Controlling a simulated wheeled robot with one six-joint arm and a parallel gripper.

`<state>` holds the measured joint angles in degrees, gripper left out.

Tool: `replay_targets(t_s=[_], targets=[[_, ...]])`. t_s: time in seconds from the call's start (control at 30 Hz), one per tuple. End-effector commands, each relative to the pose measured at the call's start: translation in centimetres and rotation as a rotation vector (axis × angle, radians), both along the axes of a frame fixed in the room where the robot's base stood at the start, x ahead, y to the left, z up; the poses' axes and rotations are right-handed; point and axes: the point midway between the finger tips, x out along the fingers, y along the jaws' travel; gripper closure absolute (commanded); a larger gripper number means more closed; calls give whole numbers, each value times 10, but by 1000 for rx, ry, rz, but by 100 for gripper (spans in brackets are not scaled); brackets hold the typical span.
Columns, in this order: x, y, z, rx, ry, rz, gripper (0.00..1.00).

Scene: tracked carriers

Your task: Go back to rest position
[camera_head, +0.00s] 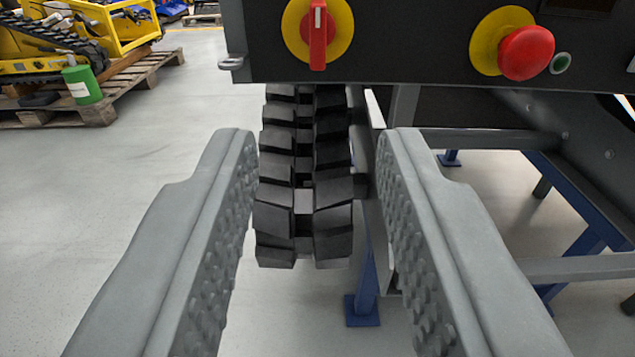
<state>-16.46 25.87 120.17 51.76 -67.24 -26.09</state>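My gripper (312,150) shows in the head camera view as two long grey fingers with knobbed inner faces. The fingers are wide apart and nothing is held between them. A black rubber track (304,180) of a carrier shows behind and between the fingers. I cannot tell whether either finger touches it. Above the fingertips is the carrier's dark control panel (400,45). It bears a red rotary switch (318,35) on a yellow disc and a red emergency stop button (526,53) on a yellow ring.
Blue stand legs (365,290) and dark frame bars (485,139) are under the carrier at right. A wooden pallet (105,105) with a yellow tracked machine (110,30) and a green canister (82,84) stands at the back left. The grey floor at left is clear.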

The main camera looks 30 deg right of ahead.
Motion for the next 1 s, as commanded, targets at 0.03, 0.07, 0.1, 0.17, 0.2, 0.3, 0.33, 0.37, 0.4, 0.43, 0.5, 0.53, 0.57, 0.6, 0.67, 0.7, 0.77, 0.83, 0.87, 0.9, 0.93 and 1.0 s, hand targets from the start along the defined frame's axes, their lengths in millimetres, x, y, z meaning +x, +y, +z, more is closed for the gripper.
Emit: replay_targets(t_s=[0.03,0.07,0.1,0.17,0.2,0.3,0.33,0.37,0.4,0.43,0.5,0.53,0.57,0.6,0.67,0.7,0.77,0.83,0.87,0.9,0.93,1.0], targets=[[0,0,0,0,0,0,67],[0,0,0,0,0,0,67],[0,0,0,0,0,0,67],[0,0,0,0,0,0,67],[0,0,0,0,0,0,67],[0,0,0,0,0,0,67],[0,0,0,1,0,0,67],[0,0,1,2,-1,1,67],[0,-1,4,3,-3,3,67],[0,-1,7,6,-5,7,67],[-2,-2,19,17,-11,21,67],[-3,-3,26,23,-16,29,67],[-4,-4,33,31,-19,39,67],[-6,-5,45,42,-25,54,67],[-11,-7,64,57,-33,79,67],[-14,-8,76,67,-38,97,67],[-19,-10,94,84,-46,122,67],[-26,-12,115,98,-54,152,67],[-29,-13,125,104,-57,165,67],[-34,-14,136,112,-62,182,67],[-38,-15,145,118,-64,195,67],[-47,-17,164,128,-70,223,67]])
